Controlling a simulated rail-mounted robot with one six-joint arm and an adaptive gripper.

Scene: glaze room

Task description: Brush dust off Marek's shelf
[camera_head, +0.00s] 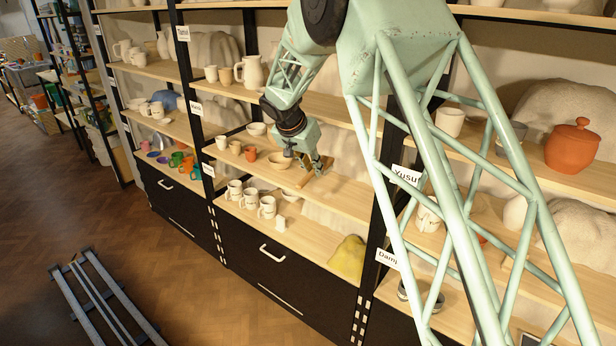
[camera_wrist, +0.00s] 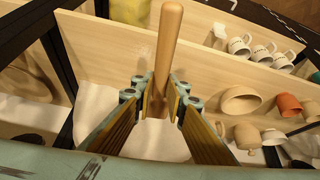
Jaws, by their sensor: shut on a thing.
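My gripper (camera_head: 312,170) is over the middle-height shelf board (camera_head: 345,196) in the centre bay in the head view. In the wrist view my gripper (camera_wrist: 162,108) is shut on a smooth wooden handle (camera_wrist: 168,45), seemingly the brush. The handle stands out between the fingers. In the head view a small wooden piece (camera_head: 304,180) shows at the fingertips. The bristles are hidden, and I cannot tell whether they touch the board. The wrist view shows the pale board (camera_wrist: 115,55) beside the handle. No dust can be made out.
A bowl (camera_head: 279,160) stands just left of my gripper, with an orange cup (camera_head: 251,154) further left. White mugs (camera_head: 267,207) and a yellow lump (camera_head: 348,258) are on the shelf below. A black upright (camera_head: 377,225) bounds the bay; the board's right part is clear.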

